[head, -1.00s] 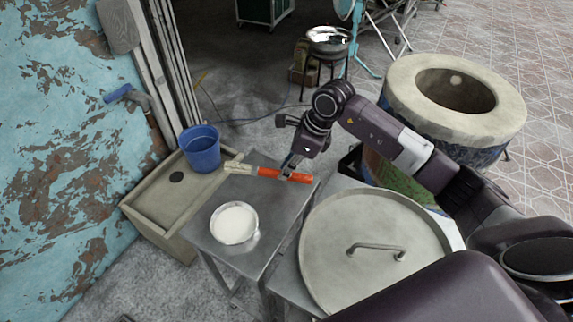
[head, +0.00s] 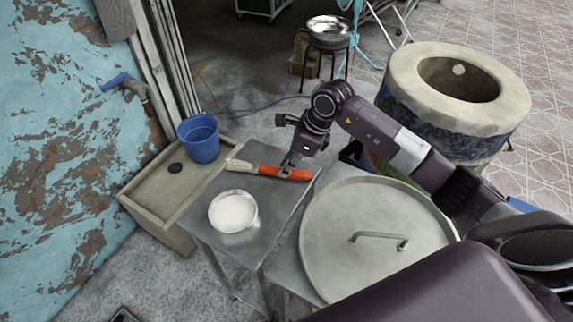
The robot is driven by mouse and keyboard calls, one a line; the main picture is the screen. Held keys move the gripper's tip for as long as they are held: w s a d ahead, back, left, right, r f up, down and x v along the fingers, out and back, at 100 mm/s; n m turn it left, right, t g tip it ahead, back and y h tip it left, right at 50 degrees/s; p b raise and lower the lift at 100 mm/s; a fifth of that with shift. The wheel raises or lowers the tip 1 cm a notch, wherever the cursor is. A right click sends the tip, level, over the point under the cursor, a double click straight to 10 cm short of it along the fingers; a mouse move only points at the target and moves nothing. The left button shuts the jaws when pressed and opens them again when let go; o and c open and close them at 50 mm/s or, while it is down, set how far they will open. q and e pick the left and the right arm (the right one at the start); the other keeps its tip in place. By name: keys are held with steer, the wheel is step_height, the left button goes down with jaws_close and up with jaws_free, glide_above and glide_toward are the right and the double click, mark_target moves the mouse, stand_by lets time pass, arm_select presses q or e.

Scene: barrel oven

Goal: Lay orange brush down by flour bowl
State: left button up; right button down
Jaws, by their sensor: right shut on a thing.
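The orange brush (head: 270,171) has an orange handle and pale bristles that point left. It is at the back of the small metal table (head: 222,254), behind the flour bowl. The flour bowl (head: 233,211) is a round metal bowl of white flour near the table's left side. My right gripper (head: 290,168) is shut on the brush's handle near its right end. The brush is about level and low over the tabletop; I cannot tell whether it touches. My left gripper is not in view.
A large round metal lid (head: 335,240) with a bar handle lies on the surface to the right. A blue bucket (head: 199,140) stands on the stone basin (head: 150,196) at left. The barrel oven (head: 400,95) is at back right. The table is bare between brush and bowl.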

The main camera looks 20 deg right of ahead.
steer(key=shift+f, duration=0.35)
